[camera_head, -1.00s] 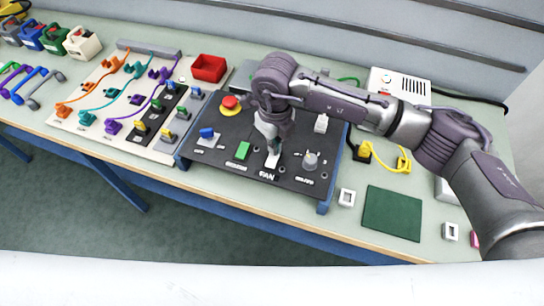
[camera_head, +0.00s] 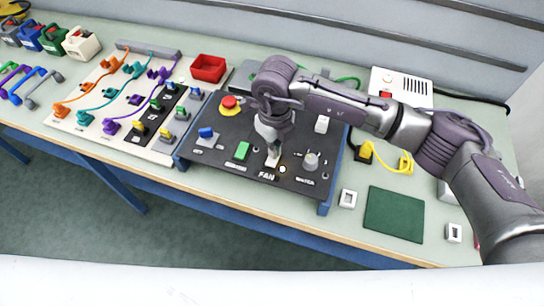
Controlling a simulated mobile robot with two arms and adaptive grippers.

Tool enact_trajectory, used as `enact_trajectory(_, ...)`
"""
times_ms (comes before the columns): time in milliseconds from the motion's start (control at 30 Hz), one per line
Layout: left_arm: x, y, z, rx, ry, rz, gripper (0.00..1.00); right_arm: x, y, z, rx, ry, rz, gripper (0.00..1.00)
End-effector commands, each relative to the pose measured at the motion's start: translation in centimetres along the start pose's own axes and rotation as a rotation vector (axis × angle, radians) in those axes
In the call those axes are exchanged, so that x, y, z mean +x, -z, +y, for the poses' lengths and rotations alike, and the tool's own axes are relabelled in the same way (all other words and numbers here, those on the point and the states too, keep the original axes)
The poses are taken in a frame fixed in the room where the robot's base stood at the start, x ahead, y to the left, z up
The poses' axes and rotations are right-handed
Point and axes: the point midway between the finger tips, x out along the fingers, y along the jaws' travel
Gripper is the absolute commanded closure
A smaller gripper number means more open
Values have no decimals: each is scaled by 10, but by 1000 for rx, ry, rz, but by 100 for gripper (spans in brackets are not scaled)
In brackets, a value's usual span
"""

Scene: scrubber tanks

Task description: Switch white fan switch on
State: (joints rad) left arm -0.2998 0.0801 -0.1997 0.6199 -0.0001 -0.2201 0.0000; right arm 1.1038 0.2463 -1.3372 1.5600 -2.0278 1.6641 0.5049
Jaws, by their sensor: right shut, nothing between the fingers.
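The white fan switch (camera_head: 272,162) sits on the black control panel (camera_head: 215,172), just above the label FAN. A small lamp (camera_head: 282,169) right beside it glows pale. My right gripper (camera_head: 270,148) points down at the switch from above, its fingers shut with nothing held between them. Its fingertips are at the switch's upper part and hide some of it; I cannot tell if they touch. My left gripper is not in view.
The panel also bears a red emergency button (camera_head: 230,102), a blue switch (camera_head: 206,133), a green switch (camera_head: 242,151), a grey knob (camera_head: 311,160) and another white switch (camera_head: 322,124). A red bin (camera_head: 208,69) stands behind. A green mat (camera_head: 394,214) lies right.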

Motion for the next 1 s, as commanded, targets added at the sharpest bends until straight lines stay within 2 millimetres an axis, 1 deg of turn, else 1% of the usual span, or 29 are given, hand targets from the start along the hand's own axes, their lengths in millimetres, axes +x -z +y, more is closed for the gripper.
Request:
enact_trajectory(167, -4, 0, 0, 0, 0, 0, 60, -6, 1, 0, 0, 0, 3, 100)
enact_trajectory(900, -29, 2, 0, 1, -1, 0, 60, -66, 0, 0, 0, 0, 2, 100)
enact_trajectory(1000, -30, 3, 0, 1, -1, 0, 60, -70, 0, 0, 0, 0, 2, 100)
